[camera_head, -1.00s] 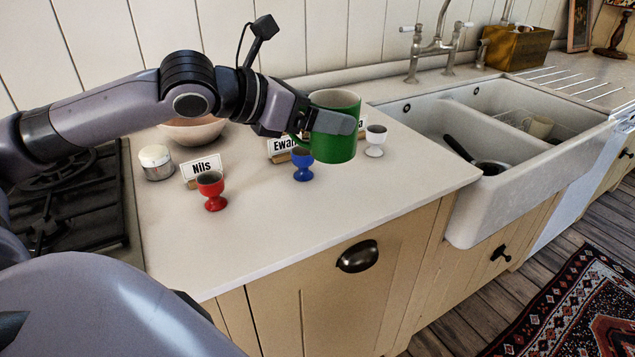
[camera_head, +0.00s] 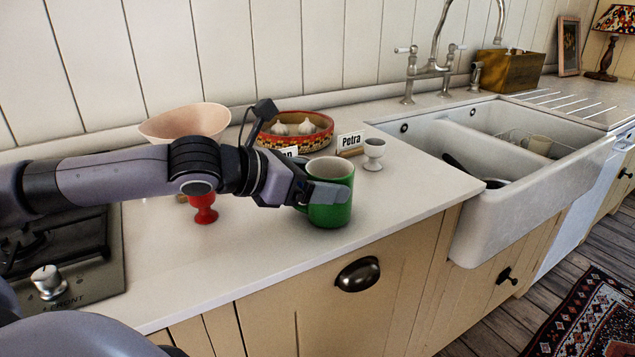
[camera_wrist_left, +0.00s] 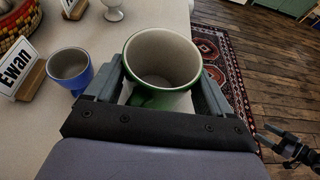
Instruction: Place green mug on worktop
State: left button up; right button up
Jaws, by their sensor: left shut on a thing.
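The green mug (camera_head: 330,207) is upright, held by my left gripper (camera_head: 322,190) above the front part of the worktop (camera_head: 240,255). I cannot tell whether its base touches the surface. In the left wrist view the green mug (camera_wrist_left: 163,60) sits between the two fingers of the left gripper (camera_wrist_left: 160,95), its open rim facing the camera and its inside empty. What looks like my right gripper (camera_wrist_left: 290,148) shows small and dark at the lower right of that view; its jaws are unclear.
A red egg cup (camera_head: 204,212), partly behind my arm, and a white one (camera_head: 374,152) stand on the worktop. A blue egg cup (camera_wrist_left: 70,68) is close to the left finger, beside the Ewan card (camera_wrist_left: 18,70). A garlic bowl (camera_head: 318,132) is behind; the sink (camera_head: 500,205) is right.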

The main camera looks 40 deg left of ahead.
pick_arm(q)
jog(key=o, duration=1.1)
jog(key=shift+f, duration=0.1)
